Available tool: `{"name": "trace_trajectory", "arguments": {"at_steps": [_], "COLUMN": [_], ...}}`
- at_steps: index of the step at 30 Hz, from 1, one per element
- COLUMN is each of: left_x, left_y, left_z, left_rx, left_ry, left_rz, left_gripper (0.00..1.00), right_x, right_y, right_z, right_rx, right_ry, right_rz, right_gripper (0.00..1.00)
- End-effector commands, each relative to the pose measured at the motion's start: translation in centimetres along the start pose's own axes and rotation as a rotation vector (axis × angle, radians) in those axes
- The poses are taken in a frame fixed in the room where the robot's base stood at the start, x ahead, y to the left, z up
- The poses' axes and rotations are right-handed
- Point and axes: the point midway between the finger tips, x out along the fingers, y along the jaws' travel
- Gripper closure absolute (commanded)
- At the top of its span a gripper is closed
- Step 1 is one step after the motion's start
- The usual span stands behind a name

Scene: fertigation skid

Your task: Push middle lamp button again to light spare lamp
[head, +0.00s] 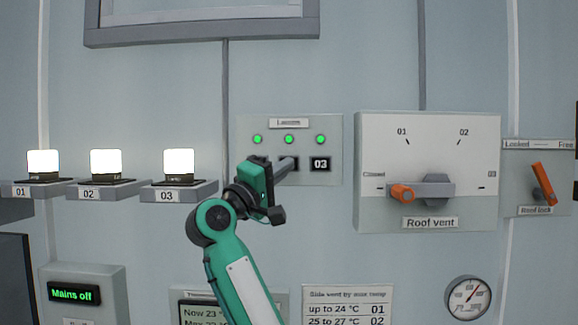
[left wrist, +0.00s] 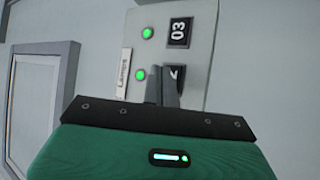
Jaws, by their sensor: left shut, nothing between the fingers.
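The lamp panel (head: 333,172) on the wall has a row of three small lights, all glowing green, with the middle light (head: 289,139) above my gripper. My left gripper (head: 288,164) is shut and empty, its fingertips at the middle button, which they mostly hide. In the left wrist view the shut fingers (left wrist: 165,78) reach the panel (left wrist: 205,75) over the middle label; I cannot tell whether they touch the button. The 03 button (head: 320,164) shows to the right. Lamps 01 (head: 43,163), 02 (head: 106,162) and 03 (head: 179,162) all glow white.
Lamps stand on grey shelves to the left. The roof vent box (head: 470,150), with an orange-tipped handle (head: 402,194), sticks out right of the panel. A roof lock lever (head: 542,180) is farther right. A sign (head: 73,294) reads Mains off. A gauge (head: 468,297) is low right.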

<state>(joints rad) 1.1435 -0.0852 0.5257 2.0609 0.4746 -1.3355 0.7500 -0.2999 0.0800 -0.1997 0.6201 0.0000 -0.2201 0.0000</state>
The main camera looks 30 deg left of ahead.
Motion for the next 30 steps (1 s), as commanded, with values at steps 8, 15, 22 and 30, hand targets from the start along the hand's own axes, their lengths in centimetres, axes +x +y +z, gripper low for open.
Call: {"name": "trace_trajectory", "arguments": {"at_steps": [8,15,22,30], "left_x": [-2.0,-3.4,-3.6,-3.6], "left_y": [1.5,2.5,2.6,2.6], "left_z": [1.5,2.5,2.7,2.7], "left_rx": [0.000,0.000,-0.001,-0.001], "left_ry": [0.000,-0.001,-0.001,-0.001], "left_rz": [0.001,0.001,0.000,0.000], "left_gripper": [1.00,1.00,1.00,1.00], "right_x": [0.1,0.1,0.1,0.1], "right_y": [0.1,0.1,0.1,0.1], "right_z": [0.0,0.0,0.0,0.0], "right_rx": [-0.001,-0.001,-0.001,-0.001], "right_ry": [0.000,0.000,0.000,0.000], "right_rz": [0.001,0.001,0.001,0.000], "right_gripper": [1.00,1.00,1.00,1.00]}}
